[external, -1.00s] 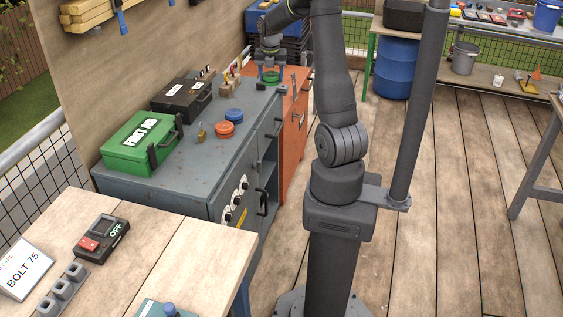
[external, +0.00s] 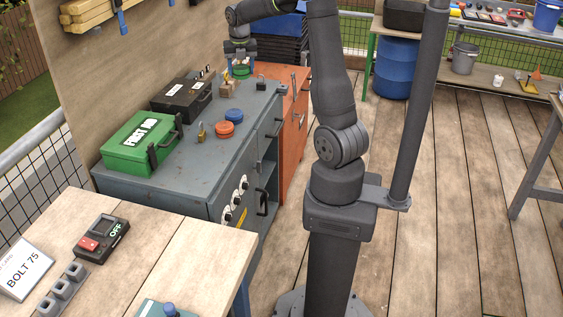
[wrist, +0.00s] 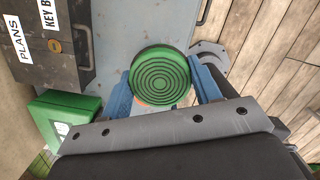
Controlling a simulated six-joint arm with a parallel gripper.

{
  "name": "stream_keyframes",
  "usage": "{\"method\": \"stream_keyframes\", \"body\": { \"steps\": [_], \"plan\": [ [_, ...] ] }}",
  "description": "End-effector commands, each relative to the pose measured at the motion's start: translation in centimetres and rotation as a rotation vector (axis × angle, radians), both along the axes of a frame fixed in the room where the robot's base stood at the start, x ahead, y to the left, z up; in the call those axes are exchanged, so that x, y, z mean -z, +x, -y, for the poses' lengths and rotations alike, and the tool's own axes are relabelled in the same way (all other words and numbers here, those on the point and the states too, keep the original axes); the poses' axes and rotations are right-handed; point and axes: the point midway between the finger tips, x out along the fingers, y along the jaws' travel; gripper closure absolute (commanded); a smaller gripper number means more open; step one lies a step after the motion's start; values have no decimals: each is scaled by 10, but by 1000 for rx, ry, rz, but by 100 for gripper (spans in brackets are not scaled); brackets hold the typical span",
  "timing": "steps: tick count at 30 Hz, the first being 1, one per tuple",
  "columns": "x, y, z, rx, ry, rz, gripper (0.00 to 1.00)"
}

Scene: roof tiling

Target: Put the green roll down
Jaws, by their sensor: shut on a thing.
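The green roll (wrist: 160,75) is round and flat, with dark concentric rings on its face. My gripper (wrist: 162,88) is shut on it, with blue fingers on either side. In the external view my gripper (external: 241,69) points down at the far end of the grey cabinet (external: 190,160), and the green roll (external: 241,73) shows small between the fingers. I cannot tell whether the roll touches the surface beneath it.
An orange-red disc (external: 225,128) and a blue disc (external: 234,115) lie on the cabinet top. A brass padlock (external: 202,131), a dark padlock (external: 261,84), a black case (external: 181,100) and a green first-aid box (external: 140,142) stand there. The orange cabinet (external: 292,128) adjoins it.

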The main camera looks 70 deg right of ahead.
Motion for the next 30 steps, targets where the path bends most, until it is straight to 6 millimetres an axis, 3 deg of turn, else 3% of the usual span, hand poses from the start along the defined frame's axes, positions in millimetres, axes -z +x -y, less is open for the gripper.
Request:
{"method": "stream_keyframes", "body": {
  "steps": [1, 6, 15, 22, 30],
  "plan": [
    [0, 16, -19, -43, 0, 0, 68],
    [0, 56, -76, -166, 0, -1, 68],
    [0, 108, -189, -379, -1, 0, 68],
    [0, 129, -283, -544, -1, -1, 68],
    [0, 131, -398, -737, -1, -2, 68]
  ]
}}
